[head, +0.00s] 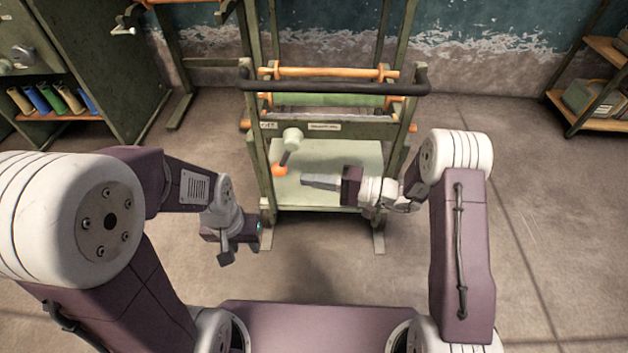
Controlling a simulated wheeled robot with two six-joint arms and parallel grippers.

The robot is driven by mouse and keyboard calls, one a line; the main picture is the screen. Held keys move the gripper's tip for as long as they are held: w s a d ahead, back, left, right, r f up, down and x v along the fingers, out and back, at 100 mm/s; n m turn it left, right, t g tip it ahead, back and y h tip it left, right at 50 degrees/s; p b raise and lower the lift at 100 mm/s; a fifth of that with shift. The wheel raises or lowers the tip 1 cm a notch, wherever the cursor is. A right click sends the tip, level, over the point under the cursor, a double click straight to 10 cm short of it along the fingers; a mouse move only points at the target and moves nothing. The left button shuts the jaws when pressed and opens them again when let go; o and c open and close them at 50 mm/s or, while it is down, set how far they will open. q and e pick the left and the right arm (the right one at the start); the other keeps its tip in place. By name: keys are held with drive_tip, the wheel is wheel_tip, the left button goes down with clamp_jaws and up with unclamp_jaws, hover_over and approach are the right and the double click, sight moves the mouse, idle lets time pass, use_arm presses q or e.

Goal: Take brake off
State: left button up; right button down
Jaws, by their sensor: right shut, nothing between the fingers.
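A short lever with an orange knob (279,170) hangs from a cream round hub (292,136) on the front of a green frame (258,165). It looks like the brake lever; no label on it can be read. The lever slants down and left from the hub. My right gripper (305,181) is shut and empty. It points left, with its tips a little right of the knob and a small gap between them in the picture. My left gripper (225,258) hangs low, left of the frame, clear of the lever; its finger opening cannot be made out.
A black padded bar (335,88) crosses the frame's top, with an orange roller (325,72) behind it. A green cabinet (100,60) stands at left and a wooden shelf (590,118) at right. The floor (530,200) at right is clear.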

drive_tip(key=s+d+f+p, duration=0.2)
drive_tip(key=d+p, duration=0.2)
drive_tip(key=d, duration=0.6)
drive_tip(key=shift+p, duration=0.3)
drive_tip(key=shift+r, duration=0.1)
